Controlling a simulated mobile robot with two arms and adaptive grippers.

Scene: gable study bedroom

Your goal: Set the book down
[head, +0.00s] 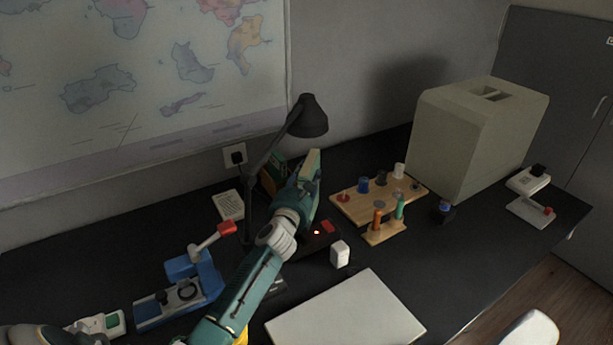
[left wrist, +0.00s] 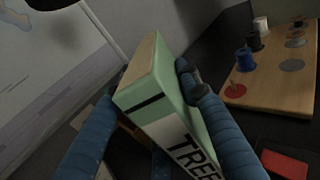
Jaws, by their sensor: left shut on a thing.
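My left gripper (head: 306,184) reaches over the middle of the desk, close to the desk lamp. It is shut on a pale green book (head: 313,163), which it holds tilted. In the left wrist view the book (left wrist: 160,98) is between the two blue fingers of the gripper (left wrist: 150,110). Its cream page edge, a black band and the letters "TREE" show there. The lower part of the book is hidden by the fingers and arm. My right gripper is not in view.
A black lamp (head: 311,118) stands close by. Behind my gripper is a partly hidden group of dark and green items (head: 272,178). A wooden peg board (head: 362,207), a white box (head: 340,254) and a large beige box (head: 470,135) are to the right. Bare black desk (head: 400,270) shows near the front.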

